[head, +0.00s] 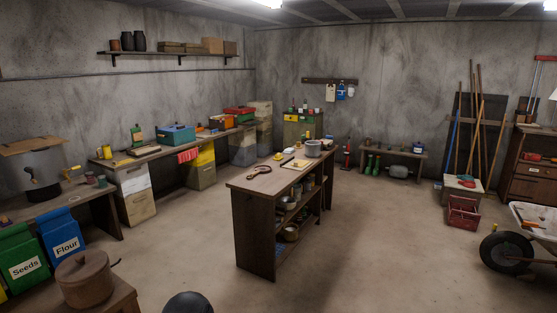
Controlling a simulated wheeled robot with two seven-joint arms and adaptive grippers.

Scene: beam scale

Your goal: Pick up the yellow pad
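Several small yellow things show, and I cannot tell for sure which is the yellow pad. A small flat yellow thing (122,162) lies on the left workbench near its front end. A small yellow thing (278,156) sits on the top of the central wooden island, and another yellowish piece (300,163) lies on a pale board there. All are too small and far away to make out in detail. Neither of my grippers is in view.
The central island (254,220) stands on open concrete floor. Left are the workbench (150,158), a large grey pot (40,170) and Seeds (24,262) and Flour (62,238) bins. A wooden pot (84,281) is close at front left. A wheelbarrow (505,252) stands right.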

